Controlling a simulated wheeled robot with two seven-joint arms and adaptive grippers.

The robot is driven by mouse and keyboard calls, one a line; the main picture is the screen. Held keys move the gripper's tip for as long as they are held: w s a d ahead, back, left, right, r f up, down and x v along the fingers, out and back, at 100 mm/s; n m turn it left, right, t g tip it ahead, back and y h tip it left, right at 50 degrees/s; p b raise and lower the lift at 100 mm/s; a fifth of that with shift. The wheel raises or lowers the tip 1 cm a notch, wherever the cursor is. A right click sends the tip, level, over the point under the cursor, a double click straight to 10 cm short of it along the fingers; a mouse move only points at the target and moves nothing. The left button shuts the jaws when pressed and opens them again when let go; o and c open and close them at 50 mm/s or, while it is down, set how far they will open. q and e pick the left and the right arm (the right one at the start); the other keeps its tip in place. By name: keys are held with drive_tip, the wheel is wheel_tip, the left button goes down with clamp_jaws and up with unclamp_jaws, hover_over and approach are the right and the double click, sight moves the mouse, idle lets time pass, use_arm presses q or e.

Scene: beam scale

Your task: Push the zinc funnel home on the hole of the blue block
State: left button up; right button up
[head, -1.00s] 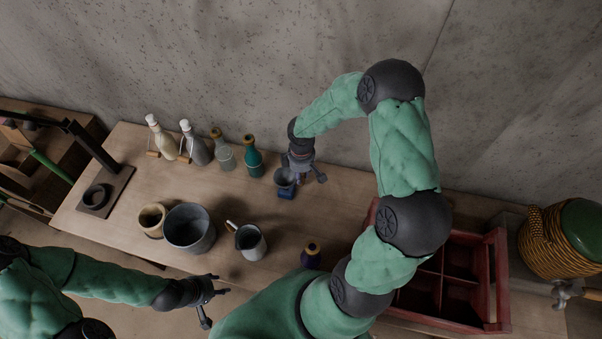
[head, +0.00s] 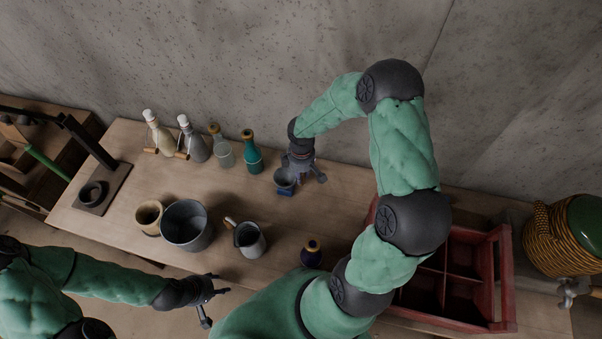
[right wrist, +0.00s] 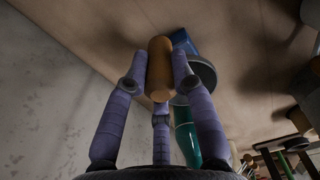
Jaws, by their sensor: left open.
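The zinc funnel (head: 284,178) is a small grey cup shape over the blue block (head: 286,191), near the table's back edge. In the right wrist view, its grey rim (right wrist: 204,72) partly covers the blue block (right wrist: 183,40). My right gripper (head: 301,168) is beside the funnel. Its fingers (right wrist: 160,75) close on a brown wooden handle (right wrist: 160,62), which appears to be the funnel's. The block's hole and the funnel's lower end are hidden, so I cannot tell how deep it sits. My left gripper (head: 215,291) is open and empty in front of the table.
A teal bottle (head: 252,152) stands close left of the block, with several other bottles beyond it. A grey bucket (head: 187,225), a beige pot (head: 148,216) and a jug (head: 249,240) stand nearer. A red crate (head: 503,280) is at the right.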

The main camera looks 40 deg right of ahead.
drive_tip(key=o, duration=0.5)
wheel_tip(320, 180, up, 12)
idle(0.5)
